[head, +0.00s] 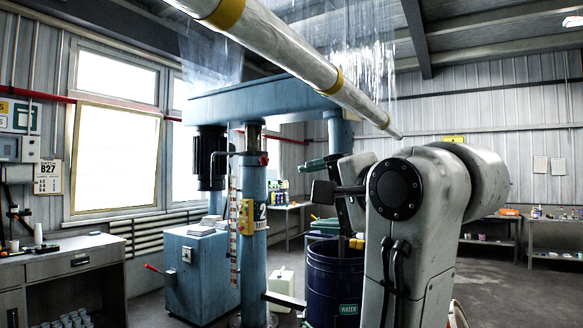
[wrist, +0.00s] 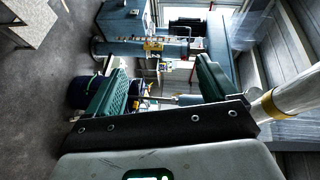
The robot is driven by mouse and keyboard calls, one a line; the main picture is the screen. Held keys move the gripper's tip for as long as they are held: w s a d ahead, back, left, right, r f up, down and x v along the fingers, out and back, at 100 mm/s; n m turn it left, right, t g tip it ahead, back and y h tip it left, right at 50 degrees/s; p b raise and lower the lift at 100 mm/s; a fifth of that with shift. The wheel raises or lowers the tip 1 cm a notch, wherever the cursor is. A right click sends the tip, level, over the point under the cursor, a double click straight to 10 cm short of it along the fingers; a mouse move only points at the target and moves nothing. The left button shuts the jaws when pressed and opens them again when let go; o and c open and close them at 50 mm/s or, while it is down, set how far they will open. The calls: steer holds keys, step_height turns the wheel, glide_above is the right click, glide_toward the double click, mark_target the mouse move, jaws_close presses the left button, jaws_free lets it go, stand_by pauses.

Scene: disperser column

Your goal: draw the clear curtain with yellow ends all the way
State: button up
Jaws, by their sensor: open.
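Clear, translucent sheeting (head: 345,55) hangs at the upper middle of the head view, with another clear sheet (head: 210,48) further left. A long pale tube with yellow bands (head: 285,57) slants across in front of them, from upper left down to the right. I cannot tell whether this tube is part of the curtain. In the wrist view clear sheeting (wrist: 250,28) shows at upper right, and the banded tube (wrist: 292,92) is at the right edge. My gripper (head: 316,178) is below the tube, apart from it. Its green fingers (wrist: 158,75) are spread with nothing between them.
A blue machine column (head: 253,225) with a wide overhead beam stands ahead. A dark blue drum (head: 335,275) is below my gripper. A blue cabinet (head: 200,270) and a grey bench (head: 75,258) stand left. Shelves (head: 550,225) line the right wall, with open floor before them.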

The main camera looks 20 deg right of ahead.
mark_target(302, 49)
steer(key=s+a+r+m+t+y+p, duration=0.15)
steer(key=s+r, duration=0.25)
steer(key=r, duration=0.7)
steer(key=s+r+m+t, duration=0.15)
steer(key=s+r, duration=0.25)
steer(key=r, duration=0.6)
steer(key=shift+n, duration=0.4)
steer(key=p+x, duration=0.4)
steer(key=x, duration=0.6)
steer(key=shift+w+a+r, duration=0.15)
steer(key=shift+w, duration=0.2)
